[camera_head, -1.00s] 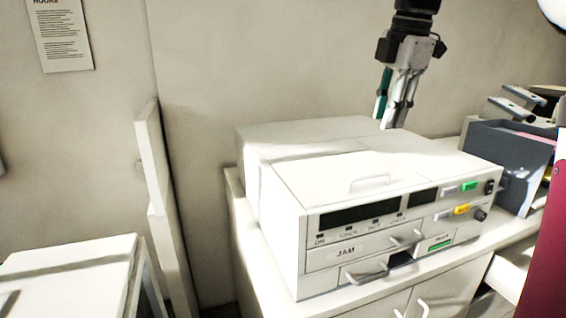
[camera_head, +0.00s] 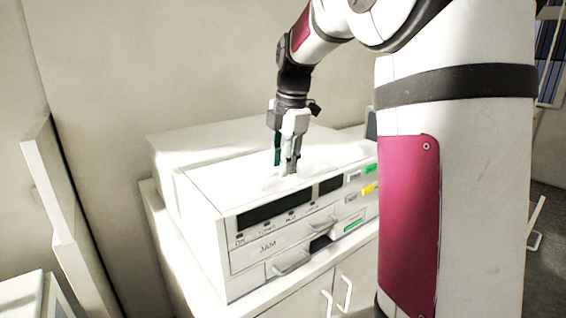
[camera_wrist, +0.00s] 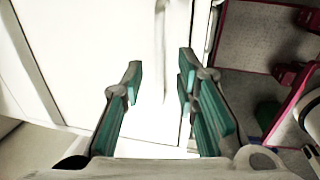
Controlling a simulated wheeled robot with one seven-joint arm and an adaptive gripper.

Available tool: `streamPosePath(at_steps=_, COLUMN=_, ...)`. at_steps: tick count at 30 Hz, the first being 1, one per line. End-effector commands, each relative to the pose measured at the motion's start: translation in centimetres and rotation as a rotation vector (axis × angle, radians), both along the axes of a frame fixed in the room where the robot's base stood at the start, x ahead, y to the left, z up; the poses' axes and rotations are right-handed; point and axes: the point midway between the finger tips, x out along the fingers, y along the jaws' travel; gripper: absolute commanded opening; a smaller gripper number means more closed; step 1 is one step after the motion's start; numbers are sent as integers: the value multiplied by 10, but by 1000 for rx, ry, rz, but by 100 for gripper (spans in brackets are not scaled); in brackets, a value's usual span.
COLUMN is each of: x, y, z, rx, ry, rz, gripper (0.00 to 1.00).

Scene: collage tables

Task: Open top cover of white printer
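The white printer (camera_head: 250,252) stands on a white cabinet, its front panel bearing dark displays, buttons and a drawer marked JAM. Its top cover (camera_head: 222,172) lies flat and shut. My gripper (camera_head: 287,170) points down over the front part of the cover, where the cover's handle is mostly hidden behind the fingers. In the wrist view my gripper (camera_wrist: 160,62) has its teal-padded fingers spread apart with nothing between the pads. The slim cover handle (camera_wrist: 162,35) shows just beyond the fingertips, roughly in line with the gap. Whether the fingers touch the cover is unclear.
The white cabinet (camera_head: 305,300) under the printer has two door handles. A white panel (camera_head: 62,205) stands against the wall at left, with a white table (camera_head: 22,290) in front. My arm covers the right side of the head view. Space above the printer is free.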

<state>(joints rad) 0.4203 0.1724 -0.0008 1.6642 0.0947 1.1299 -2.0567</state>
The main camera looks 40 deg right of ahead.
Motion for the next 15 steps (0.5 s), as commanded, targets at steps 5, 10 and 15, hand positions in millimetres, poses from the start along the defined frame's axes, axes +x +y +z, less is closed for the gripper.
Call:
streamPosePath(at_steps=5, x=1, y=0, z=-8, rx=0, ry=0, rz=0, gripper=28)
streamPosePath(at_steps=10, x=2, y=0, z=-8, rx=0, ry=0, rz=0, gripper=28)
streamPosePath(at_steps=15, x=2, y=0, z=-8, rx=0, ry=0, rz=0, gripper=6)
